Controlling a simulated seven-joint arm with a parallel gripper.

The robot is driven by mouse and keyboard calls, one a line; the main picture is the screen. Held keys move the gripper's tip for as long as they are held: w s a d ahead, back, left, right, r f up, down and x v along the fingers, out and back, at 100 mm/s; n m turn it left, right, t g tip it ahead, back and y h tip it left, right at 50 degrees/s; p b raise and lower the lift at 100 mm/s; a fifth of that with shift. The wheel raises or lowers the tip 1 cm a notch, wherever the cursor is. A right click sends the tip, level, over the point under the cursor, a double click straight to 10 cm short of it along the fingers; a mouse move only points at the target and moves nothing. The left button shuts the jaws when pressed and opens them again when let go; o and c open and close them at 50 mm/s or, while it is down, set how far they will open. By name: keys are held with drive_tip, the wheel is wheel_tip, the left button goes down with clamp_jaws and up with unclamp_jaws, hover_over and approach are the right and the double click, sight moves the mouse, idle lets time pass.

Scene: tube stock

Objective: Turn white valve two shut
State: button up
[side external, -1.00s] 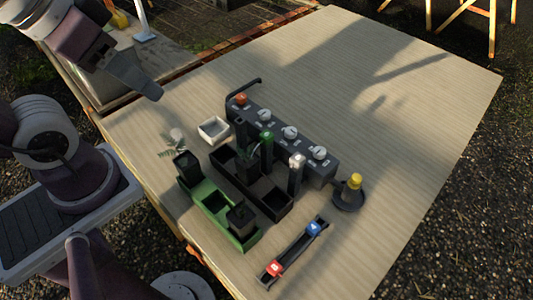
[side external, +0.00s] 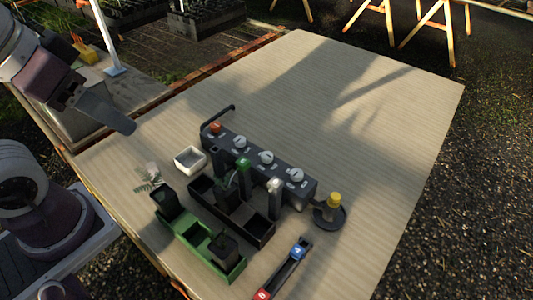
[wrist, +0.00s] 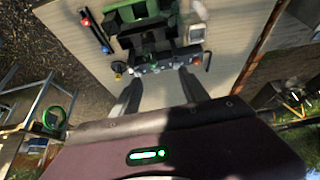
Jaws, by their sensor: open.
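A dark valve block (side external: 308,190) stands on the table with three white knobs and one orange knob (side external: 215,128) in a row. The white knobs are the one beside the orange (side external: 239,142), the middle one (side external: 266,157) and the far-right one (side external: 296,175). The labels are too small to read, so I cannot tell which is number two or how it is turned. The block (wrist: 165,67) also shows in the wrist view, beyond my fingertips. My gripper (wrist: 158,94) is open and empty, up and left of the block in the side view, apart from it.
Dark posts, one green-topped (side external: 243,165) and one white-topped (side external: 275,184), stand in front of the block. A black tray (side external: 262,231), green tray (side external: 232,270), white box (side external: 190,159) and yellow-topped item (side external: 333,200) surround it. The table behind is clear.

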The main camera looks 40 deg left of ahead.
drive_tip(key=w+r+n+g, duration=0.1)
drive_tip(key=w+n, duration=0.1)
drive_tip(key=w, duration=0.6)
drive_tip(key=n+g, duration=0.5)
drive_tip(key=n, duration=0.4)
hover_over(267, 155)
wheel_tip(267, 155, down, 24)
drive_tip(key=shift+f, duration=0.1)
wheel_tip(267, 155, down, 7)
drive_tip(key=shift+d+r, duration=0.1)
drive_tip(key=shift+f, duration=0.35)
drive_tip(key=shift+c, duration=0.4)
